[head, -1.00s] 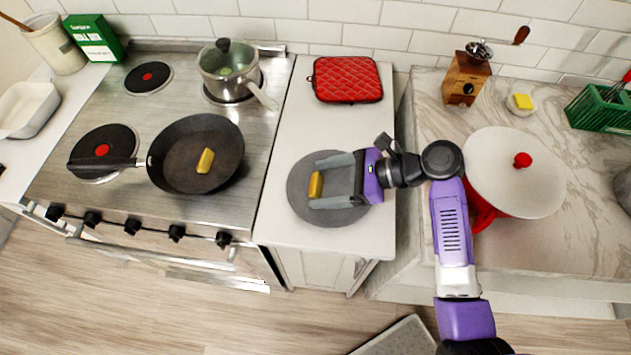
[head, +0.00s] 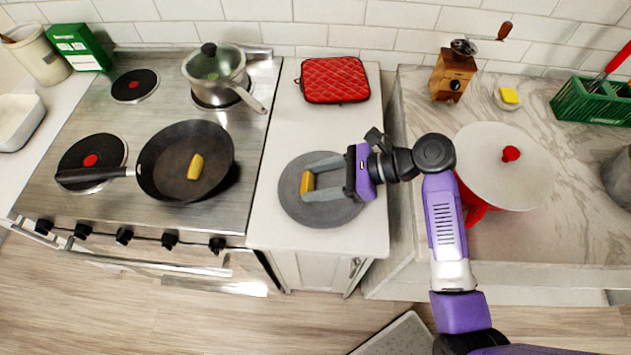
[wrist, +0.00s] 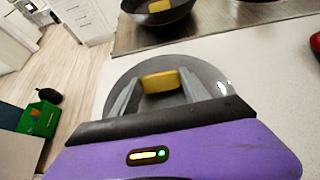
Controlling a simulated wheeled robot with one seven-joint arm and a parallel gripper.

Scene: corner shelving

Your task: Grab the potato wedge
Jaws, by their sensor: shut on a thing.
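A yellow potato wedge (head: 307,183) is on the round dark grey plate (head: 338,209) on the white counter. My gripper (head: 311,181) reaches in from the right, low over the plate, and its two grey fingers are shut on the wedge's ends. In the wrist view the same wedge (wrist: 160,82) sits between the fingertips, above the plate's grey surface (wrist: 205,72). I cannot tell whether the wedge still touches the plate. Another yellow wedge (head: 196,167) lies in the black frying pan (head: 169,183) on the stove.
A lidded pot (head: 217,76) stands on the back of the stove. A red quilted pad (head: 335,80) lies behind the plate. To the right are a wooden grinder (head: 453,76), a white-lidded red pot (head: 520,180) and a green rack (head: 590,101). Counter between plate and pad is clear.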

